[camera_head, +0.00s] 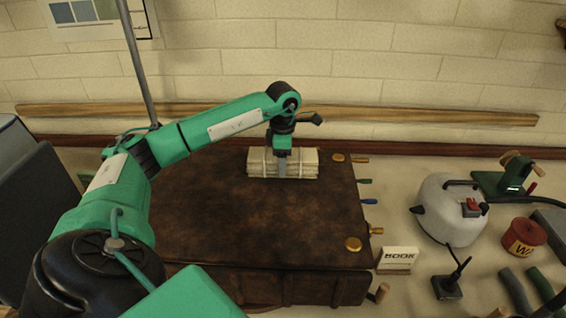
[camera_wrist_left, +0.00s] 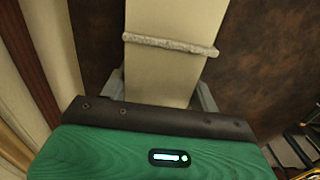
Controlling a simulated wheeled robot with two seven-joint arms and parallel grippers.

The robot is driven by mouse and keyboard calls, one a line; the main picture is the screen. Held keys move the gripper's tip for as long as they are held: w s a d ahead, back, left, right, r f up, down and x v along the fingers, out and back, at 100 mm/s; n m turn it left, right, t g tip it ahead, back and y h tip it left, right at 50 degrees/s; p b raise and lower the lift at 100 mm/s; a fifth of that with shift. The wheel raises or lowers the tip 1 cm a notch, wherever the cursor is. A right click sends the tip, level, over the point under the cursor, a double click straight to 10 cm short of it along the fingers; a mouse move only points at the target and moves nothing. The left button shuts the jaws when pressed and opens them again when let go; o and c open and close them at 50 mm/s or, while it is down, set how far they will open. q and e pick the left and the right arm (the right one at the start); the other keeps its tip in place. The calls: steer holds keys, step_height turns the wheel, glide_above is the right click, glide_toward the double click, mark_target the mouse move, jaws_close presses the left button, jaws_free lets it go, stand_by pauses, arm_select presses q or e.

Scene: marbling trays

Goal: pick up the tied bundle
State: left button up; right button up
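The tied bundle (camera_head: 307,165) is a cream, layered stack bound with pale cord. It lies flat near the far edge of a large dark brown leather-like surface. My left gripper (camera_head: 282,167) points down over the bundle's middle, one finger showing across its near side. In the left wrist view the bundle (camera_wrist_left: 165,70) runs between the two grey fingers of my left gripper (camera_wrist_left: 160,92), with a cord across it. The fingers sit against both its sides with no gap visible. The fingertips are partly hidden. My right gripper is not in view.
The brown surface (camera_head: 240,220) is otherwise clear. Handled tools lie along its right edge, near a "BOOK" card (camera_head: 398,258). Farther right stand a white kettle-like pot (camera_head: 442,215), a red tape roll (camera_head: 523,238) and a green clamp-like device (camera_head: 500,183). A brick wall closes the back.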

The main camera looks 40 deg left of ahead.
arm_select(q)
steer(key=c, duration=0.5)
steer(key=shift+r, duration=0.1)
